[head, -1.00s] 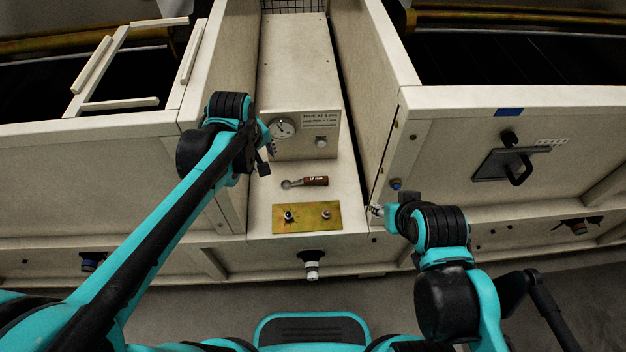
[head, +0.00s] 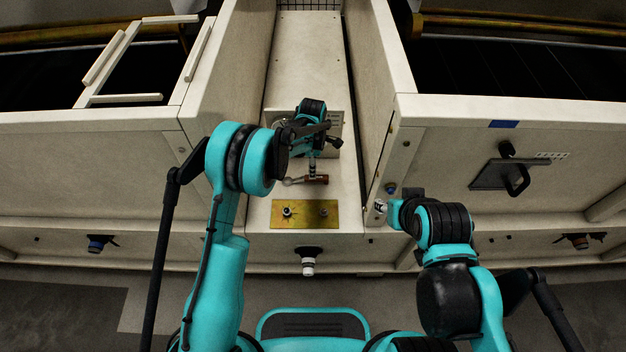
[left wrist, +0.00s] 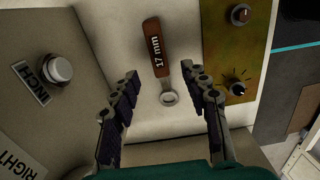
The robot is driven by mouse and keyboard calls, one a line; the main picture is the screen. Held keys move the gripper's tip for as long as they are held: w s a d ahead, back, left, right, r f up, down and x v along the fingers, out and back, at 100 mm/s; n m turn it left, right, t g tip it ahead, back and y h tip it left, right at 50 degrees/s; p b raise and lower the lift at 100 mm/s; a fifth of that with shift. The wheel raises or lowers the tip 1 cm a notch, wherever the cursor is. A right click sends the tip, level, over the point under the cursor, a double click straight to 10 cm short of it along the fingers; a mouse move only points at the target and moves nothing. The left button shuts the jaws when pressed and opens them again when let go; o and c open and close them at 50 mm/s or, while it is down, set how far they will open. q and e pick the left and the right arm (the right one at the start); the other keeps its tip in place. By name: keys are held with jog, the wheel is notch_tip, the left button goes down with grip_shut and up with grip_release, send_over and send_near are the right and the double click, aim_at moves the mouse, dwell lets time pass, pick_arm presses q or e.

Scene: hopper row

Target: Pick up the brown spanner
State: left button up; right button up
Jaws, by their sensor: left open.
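The brown spanner (head: 312,180) lies on the pale ledge between the two hoppers. In the left wrist view its brown handle (left wrist: 156,47) reads "17 mm" and its metal ring end (left wrist: 168,98) points toward my gripper. My left gripper (head: 311,170) is above the spanner, and its arm hides part of it in the head view. In the left wrist view the left gripper (left wrist: 168,88) is open, with the ring end showing between its fingertips. My right gripper (head: 381,207) is at the right hopper's corner, clear of the spanner; its jaws are too small to read.
A brass plate (head: 305,214) with two knobs lies just in front of the spanner. A control box stands behind, with a white button (left wrist: 57,69) and an "INCH" label. Hopper walls (head: 390,75) rise on both sides of the ledge.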

aim_at(320, 178)
pick_arm(q)
notch_tip(320, 178, down, 6)
jog(key=b, duration=0.2)
jog(key=shift+w+r+b, duration=0.1)
jog(key=shift+b, duration=0.2)
jog(key=shift+r, duration=0.1)
grip_shut()
